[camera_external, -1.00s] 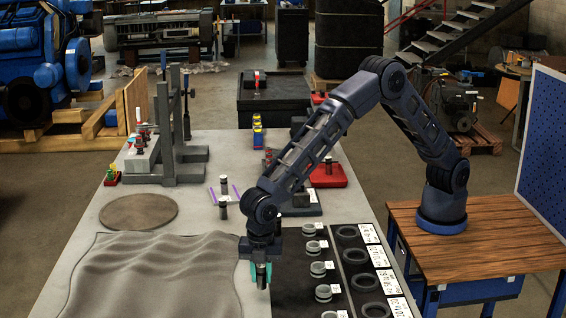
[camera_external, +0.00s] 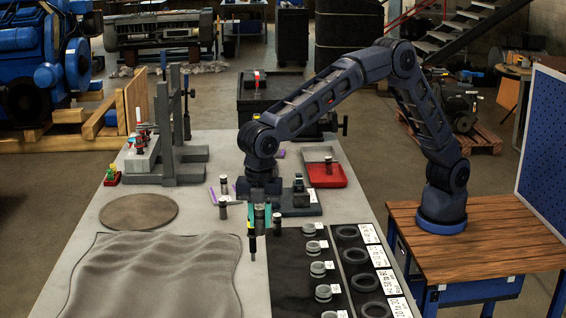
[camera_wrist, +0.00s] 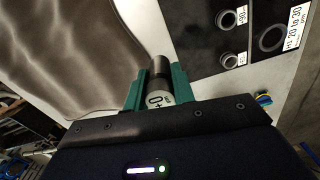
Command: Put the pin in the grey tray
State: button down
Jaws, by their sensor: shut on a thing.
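My gripper (camera_external: 258,222) is raised above the table near the left edge of the black mat, fingers pointing down. It is shut on a dark pin (camera_external: 252,246), which hangs upright below the fingers. In the wrist view the pin (camera_wrist: 159,74) shows as a dark cylinder with a white marked end, between the teal fingers (camera_wrist: 155,92). The grey tray (camera_external: 318,153) lies farther back on the table, behind and against the red tray (camera_external: 325,177). My gripper is in front and to the left of both trays, apart from them.
Similar pins with pale tops stand on the table, one (camera_external: 223,208) left of my gripper, and another stands in the red tray (camera_external: 329,165). Rings line the black mat (camera_external: 290,285). A grey cloth (camera_external: 155,275) covers the front left. A dark stand (camera_external: 180,165) rises at the back left.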

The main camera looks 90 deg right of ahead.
jog(key=w+d+m, duration=0.2)
jog(key=w+d, duration=0.1)
jog(key=d, duration=1)
jog(key=w+d+m, duration=0.2)
jog(key=d, duration=1.1)
jog(key=w+d+m, duration=0.2)
jog(key=w+d, duration=0.1)
jog(key=d, duration=1)
jog(key=s+d+m, duration=0.2)
jog(key=s+d, duration=0.2)
jog(key=d, duration=1)
jog(key=s+d+m, duration=0.3)
jog(key=s+d, duration=0.1)
jog(key=d, duration=1)
jog(key=s+d+m, duration=0.7)
jog(key=s+d, duration=2.3)
jog(key=s, duration=0.1)
notch_tip(320, 180, down, 19)
jog(key=shift+f, duration=0.1)
jog(key=shift+f, duration=0.1)
